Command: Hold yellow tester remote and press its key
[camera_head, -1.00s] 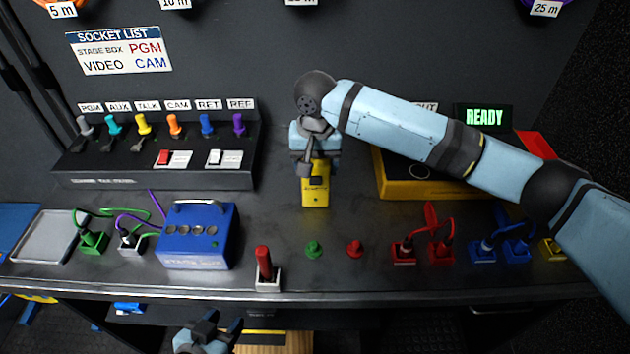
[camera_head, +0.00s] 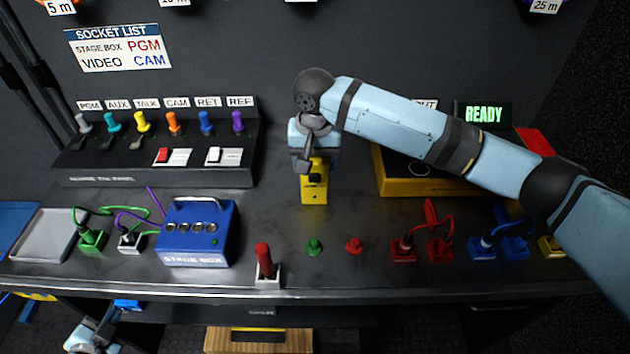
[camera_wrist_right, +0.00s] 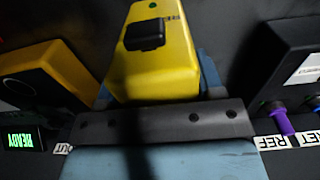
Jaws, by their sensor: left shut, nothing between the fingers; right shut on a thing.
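The yellow tester remote (camera_head: 314,190) is upright at the middle of the desk, below my right gripper (camera_head: 313,165). My right gripper is shut on its upper part. In the right wrist view the remote (camera_wrist_right: 155,72) fills the top centre, with a raised black key (camera_wrist_right: 145,34) and a small green dot on its face. I cannot tell whether its lower end touches the desk. My left gripper (camera_head: 82,338) is shut and empty, low at the left, below the desk's front edge and far from the remote. The bottom of the picture cuts it off.
A blue stage box (camera_head: 198,238) and a red-handled switch (camera_head: 265,265) stand left of the remote. Green (camera_head: 314,246) and red (camera_head: 354,246) knobs are in front of it. A yellow unit (camera_head: 430,182) lies behind my right arm. A READY display (camera_head: 483,115) glows green.

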